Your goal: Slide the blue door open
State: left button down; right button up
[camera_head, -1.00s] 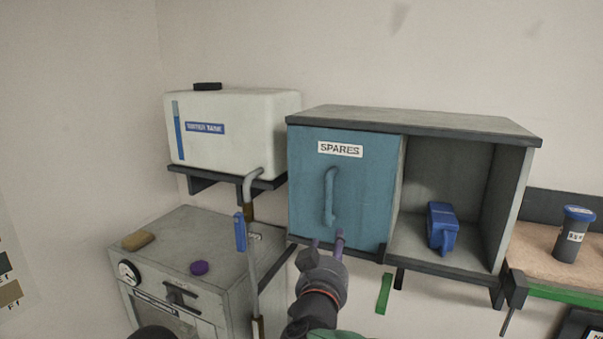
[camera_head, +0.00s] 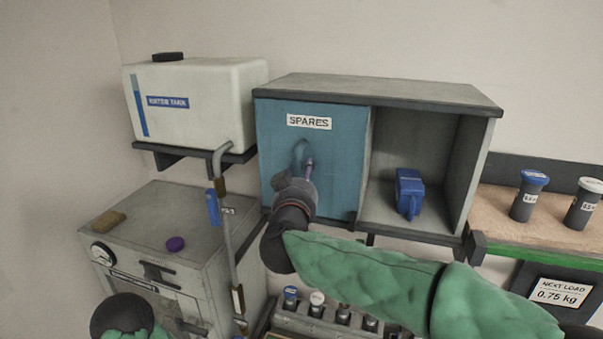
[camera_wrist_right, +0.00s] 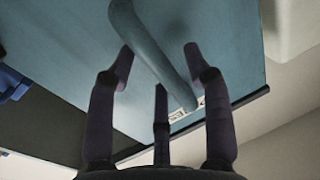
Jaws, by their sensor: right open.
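The blue door (camera_head: 341,165), labelled SPARES, covers the left half of a grey wall cabinet (camera_head: 392,91). It has an upright blue bar handle (camera_head: 299,152), its lower part hidden behind my right gripper (camera_head: 301,174). In the right wrist view the handle (camera_wrist_right: 150,42) runs slantwise between the spread dark fingers of my open right gripper (camera_wrist_right: 159,62), with the door (camera_wrist_right: 75,50) behind. I cannot tell whether any finger touches it. A dark rounded part of my left arm shows at the bottom left; its gripper fingers do not show.
The cabinet's right half is open, with a blue object (camera_head: 409,193) inside. A water tank (camera_head: 205,105) and a pipe with a blue lever (camera_head: 212,207) stand left. A grey machine (camera_head: 150,235) is below. A bench with jars (camera_head: 529,196) is at right.

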jog(key=shift+w, duration=0.4)
grip_shut()
jog(key=shift+d, duration=0.1)
